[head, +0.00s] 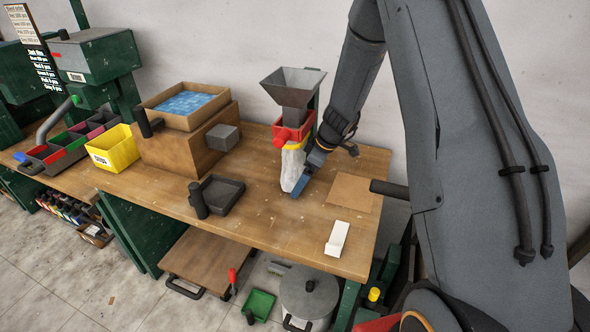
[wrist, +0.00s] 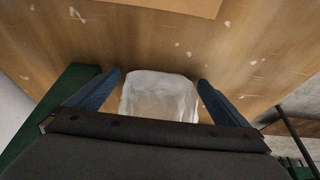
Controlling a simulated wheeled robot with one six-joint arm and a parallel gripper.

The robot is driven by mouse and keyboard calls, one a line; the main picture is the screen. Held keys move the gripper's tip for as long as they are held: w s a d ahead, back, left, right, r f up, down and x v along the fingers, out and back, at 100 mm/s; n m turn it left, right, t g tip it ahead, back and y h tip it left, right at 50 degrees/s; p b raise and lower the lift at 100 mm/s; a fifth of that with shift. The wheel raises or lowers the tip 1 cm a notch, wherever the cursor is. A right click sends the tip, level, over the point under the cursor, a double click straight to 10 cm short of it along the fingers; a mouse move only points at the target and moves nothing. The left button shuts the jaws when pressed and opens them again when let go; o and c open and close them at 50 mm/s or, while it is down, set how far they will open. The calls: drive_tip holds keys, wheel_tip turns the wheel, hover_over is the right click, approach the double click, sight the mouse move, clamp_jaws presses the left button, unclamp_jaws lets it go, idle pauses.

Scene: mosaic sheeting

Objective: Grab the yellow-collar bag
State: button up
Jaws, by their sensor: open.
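The yellow-collar bag is a whitish translucent bag (head: 293,172) hanging below the funnel dispenser, with its yellow collar (head: 297,145) at the top. Its lower end is close to the tabletop; I cannot tell if it touches. My gripper (head: 305,176) is at the bag's right side in the head view, with its blue fingers low by the bag. In the wrist view my gripper (wrist: 159,79) is open, one finger on each side of the bag (wrist: 160,97), with a small gap at each side. The collar does not show in the wrist view.
The grey funnel (head: 292,88) and red dispenser body (head: 282,132) stand just above the bag. A dark tray (head: 226,192) lies to the left, a brown board (head: 354,191) and a white block (head: 337,238) to the right. The front middle tabletop is clear.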

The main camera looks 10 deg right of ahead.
drive_tip(key=shift+f, duration=0.1)
drive_tip(key=c, duration=1.2)
drive_tip(key=shift+c, duration=0.4)
